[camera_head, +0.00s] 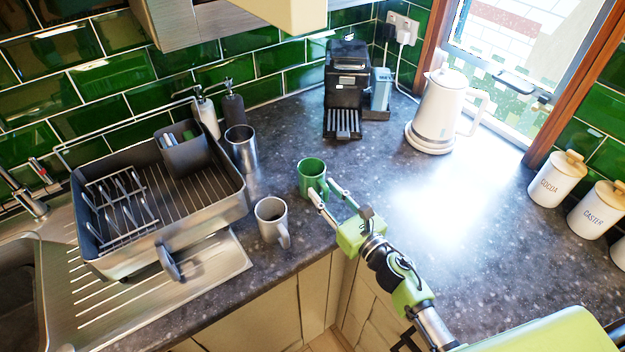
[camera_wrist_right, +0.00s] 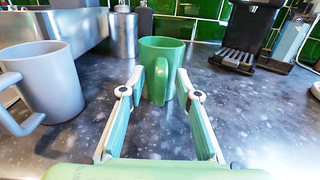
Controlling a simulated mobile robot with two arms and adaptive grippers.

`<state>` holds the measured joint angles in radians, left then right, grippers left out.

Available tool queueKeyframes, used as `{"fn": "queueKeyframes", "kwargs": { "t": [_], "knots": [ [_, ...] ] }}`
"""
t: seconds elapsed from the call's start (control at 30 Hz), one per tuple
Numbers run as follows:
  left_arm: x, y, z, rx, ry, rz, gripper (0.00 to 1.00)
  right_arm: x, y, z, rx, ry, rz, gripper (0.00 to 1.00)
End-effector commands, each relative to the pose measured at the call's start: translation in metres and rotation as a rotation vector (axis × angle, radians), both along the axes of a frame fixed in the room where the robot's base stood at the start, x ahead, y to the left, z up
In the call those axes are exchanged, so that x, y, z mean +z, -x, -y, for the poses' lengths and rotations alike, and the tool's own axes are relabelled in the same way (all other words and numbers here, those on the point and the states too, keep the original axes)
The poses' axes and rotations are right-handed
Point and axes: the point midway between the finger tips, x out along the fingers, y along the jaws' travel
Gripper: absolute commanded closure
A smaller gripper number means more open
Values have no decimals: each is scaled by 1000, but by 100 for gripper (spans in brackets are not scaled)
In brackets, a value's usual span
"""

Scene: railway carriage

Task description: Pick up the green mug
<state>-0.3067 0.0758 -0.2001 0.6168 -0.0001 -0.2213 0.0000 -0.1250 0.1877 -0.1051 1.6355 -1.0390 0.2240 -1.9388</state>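The green mug (camera_head: 311,174) stands upright on the dark worktop, near the middle of the head view. In the right wrist view the mug (camera_wrist_right: 160,62) is straight ahead, its handle facing my gripper. My right gripper (camera_head: 323,191) is open, with its fingertips close to the mug. In the right wrist view the fingers (camera_wrist_right: 157,92) are spread, one at each side of the handle, and nothing is gripped. I cannot tell whether the fingertips touch the mug. My left gripper is in neither view.
A grey mug (camera_head: 271,220) stands left of my right gripper, near the front edge. A metal cup (camera_head: 241,150) and a dish rack (camera_head: 104,266) are further left. A coffee machine (camera_head: 346,86) and white kettle (camera_head: 437,112) stand behind.

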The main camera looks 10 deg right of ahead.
Motion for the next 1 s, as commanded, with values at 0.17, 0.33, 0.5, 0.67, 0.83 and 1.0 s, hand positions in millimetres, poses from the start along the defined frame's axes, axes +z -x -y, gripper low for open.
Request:
{"fn": "queueKeyframes", "kwargs": {
  "t": [0.17,0.33,0.5,0.67,0.83,1.0],
  "knots": [
    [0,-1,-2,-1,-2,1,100,0,-1,0,0,0,0,69],
    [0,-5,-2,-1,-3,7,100,0,-1,0,0,0,0,100],
    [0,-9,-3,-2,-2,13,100,1,-1,0,0,-1,2,100],
    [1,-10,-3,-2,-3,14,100,1,-1,0,0,-1,2,100],
    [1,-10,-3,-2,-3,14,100,6,-1,0,1,2,4,100],
    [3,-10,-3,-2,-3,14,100,22,-1,0,3,4,6,100]
  ]
}}
